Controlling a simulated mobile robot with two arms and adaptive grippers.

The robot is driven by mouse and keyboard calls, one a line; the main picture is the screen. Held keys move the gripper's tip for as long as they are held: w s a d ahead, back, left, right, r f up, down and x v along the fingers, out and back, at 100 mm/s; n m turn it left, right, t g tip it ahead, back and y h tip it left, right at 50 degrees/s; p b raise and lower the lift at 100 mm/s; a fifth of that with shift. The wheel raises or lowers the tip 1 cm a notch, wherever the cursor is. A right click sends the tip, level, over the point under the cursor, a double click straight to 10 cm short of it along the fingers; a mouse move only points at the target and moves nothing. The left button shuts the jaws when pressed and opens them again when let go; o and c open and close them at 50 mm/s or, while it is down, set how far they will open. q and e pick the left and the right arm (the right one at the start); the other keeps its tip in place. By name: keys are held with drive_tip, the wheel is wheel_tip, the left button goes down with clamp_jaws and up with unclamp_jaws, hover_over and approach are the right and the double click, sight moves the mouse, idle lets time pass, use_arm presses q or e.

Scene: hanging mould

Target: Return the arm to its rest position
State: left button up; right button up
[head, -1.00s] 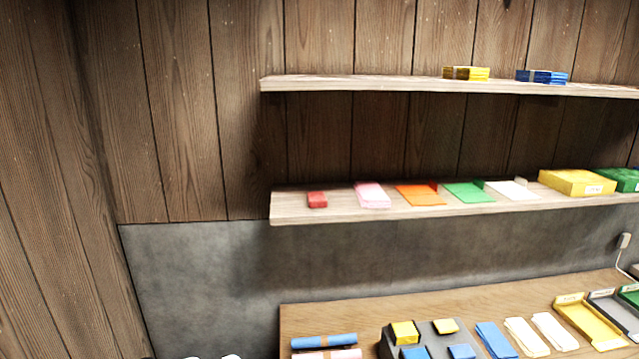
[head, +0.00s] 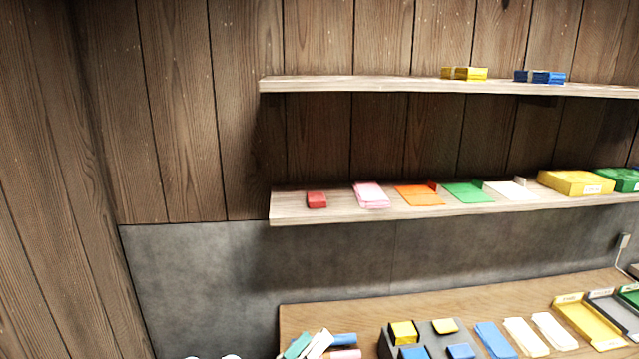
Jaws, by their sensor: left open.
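My right gripper is not in view.
A dark block (head: 436,331) with yellow and blue pieces, folded cloths (head: 524,337) and labelled trays (head: 590,318) sit to the right. Two wall shelves, lower (head: 330,212) and upper (head: 350,85), hold coloured items. The wall at left is bare.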

use_arm(q)
drive_tip(key=w+a+n+t+y, duration=0.2)
drive_tip(key=a+n+t+y, duration=0.2)
drive_tip(key=a+n+y, duration=0.65)
drive_tip(key=s+a+f+n+g+y, duration=0.3)
drive_tip(key=a+f+n+g+y, duration=0.2)
drive_tip(key=a+f+n, duration=0.7)
drive_tip(key=s+d+f+n+g+h, duration=0.1)
drive_tip(key=s+d+f+n+g, duration=0.1)
drive_tip(key=s+f+n+g, duration=0.75)
drive_tip(key=s+d+f+n+g+h, duration=0.15)
drive_tip(key=s+f, duration=0.55)
drive_tip(key=s, duration=0.7)
wheel_tip(320, 180, down, 38)
drive_tip(key=s+g+b, duration=0.1)
drive_tip(key=s+b, duration=0.1)
drive_tip(key=b, duration=1.1)
drive_tip(key=s+a+f+b, duration=0.1)
drive_tip(key=s+f+b, duration=0.3)
drive_tip(key=s+f, duration=0.4)
drive_tip(key=s+a+f+g+b, duration=0.1)
drive_tip(key=s+f+b, duration=0.4)
drive_tip(key=f, duration=1.1)
drive_tip(key=s, duration=0.3)
drive_tip(key=shift+s+a+f+m+y, duration=0.25)
drive_tip(key=shift+s+f+m+y, duration=0.05)
drive_tip(key=shift+s+m+y, duration=0.1)
